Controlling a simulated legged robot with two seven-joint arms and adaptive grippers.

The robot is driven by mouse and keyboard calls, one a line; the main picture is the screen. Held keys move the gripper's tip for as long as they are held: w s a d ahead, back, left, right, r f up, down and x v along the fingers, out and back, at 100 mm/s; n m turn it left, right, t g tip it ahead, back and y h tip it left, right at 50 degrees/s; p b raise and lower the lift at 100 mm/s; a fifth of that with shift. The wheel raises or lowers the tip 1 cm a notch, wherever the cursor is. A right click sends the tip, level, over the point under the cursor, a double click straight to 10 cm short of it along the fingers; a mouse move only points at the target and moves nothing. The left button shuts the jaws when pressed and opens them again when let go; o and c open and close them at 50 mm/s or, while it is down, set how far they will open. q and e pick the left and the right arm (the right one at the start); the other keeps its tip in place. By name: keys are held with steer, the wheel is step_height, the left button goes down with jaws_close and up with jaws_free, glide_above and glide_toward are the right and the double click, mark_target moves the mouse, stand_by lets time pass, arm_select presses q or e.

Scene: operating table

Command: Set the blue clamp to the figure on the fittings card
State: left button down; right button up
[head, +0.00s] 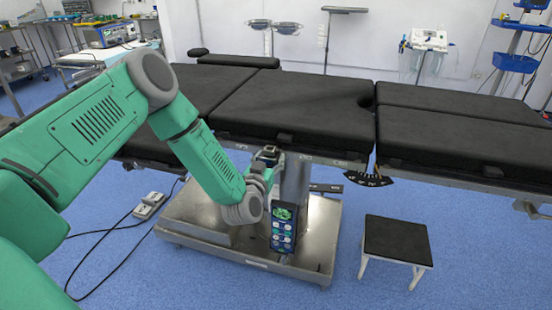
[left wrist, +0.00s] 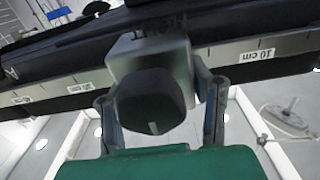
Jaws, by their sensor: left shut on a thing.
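A clamp (left wrist: 150,55) sits on the table's side rail, with a grey body and a dark round knob (left wrist: 150,100) bearing a short white mark. Its body looks grey rather than blue in the left wrist view. My left gripper (left wrist: 157,92) has a finger on either side of the clamp's knob and is shut on it. In the head view my left gripper (head: 266,165) is at the rail below the table's middle section, largely hidden by its own wrist. I cannot make out a fittings card. My right gripper is not in view.
The rail (left wrist: 235,58) carries a centimetre scale; one label reads 10 cm. A hand control (head: 283,228) hangs beside my left wrist, before the metal base (head: 190,232). A black angle scale (head: 370,181) hangs below the table (head: 290,105). A stool (head: 396,240) stands right.

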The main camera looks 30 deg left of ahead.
arm_select(q)
steer(key=shift+a, duration=0.1)
steer(key=c, duration=0.8)
jaws_free()
steer(key=shift+c, duration=0.2)
steer(key=shift+o, duration=0.4)
steer(key=shift+w, duration=0.1)
steer(key=v, duration=1.2)
steer(key=shift+a+f, duration=0.1)
